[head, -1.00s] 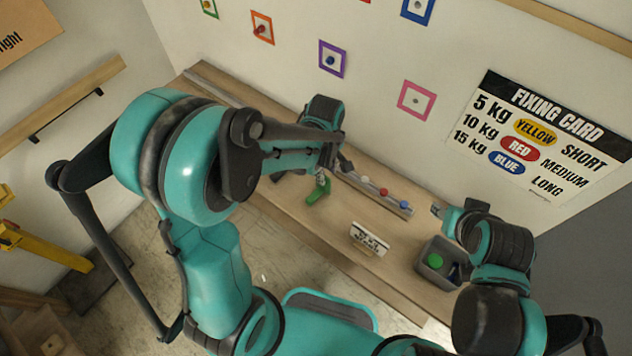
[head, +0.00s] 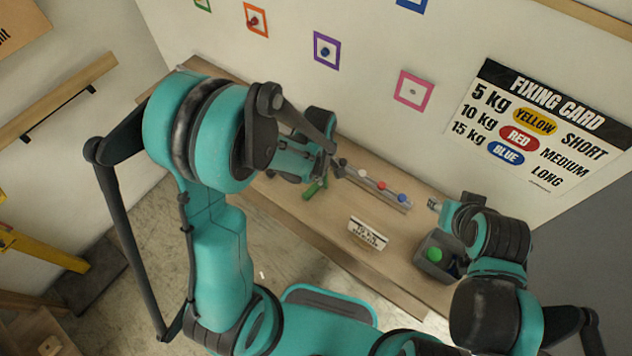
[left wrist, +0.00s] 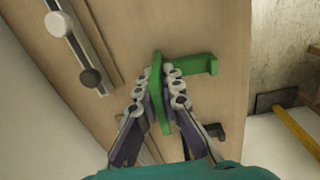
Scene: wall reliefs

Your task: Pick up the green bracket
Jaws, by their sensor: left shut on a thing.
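The green bracket (left wrist: 200,65) shows in the left wrist view, its upright plate between the two fingers of my left gripper (left wrist: 162,90) and its arm pointing right. The gripper is shut on it, above or at the wooden shelf; I cannot tell whether it is clear of the surface. In the head view the bracket (head: 314,189) is a small green piece below my left gripper (head: 325,165), partly hidden by it. My right gripper (head: 434,205) is over the right part of the shelf, apart from the bracket; its fingers are too small to read.
A rail with several coloured knobs (head: 376,186) lies along the back of the shelf (head: 300,215). A small lettered sign (head: 368,233) and a grey bin (head: 430,266) with a green thing stand to the right. Coloured frames (head: 413,92) and a fixing card (head: 537,124) are on the wall.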

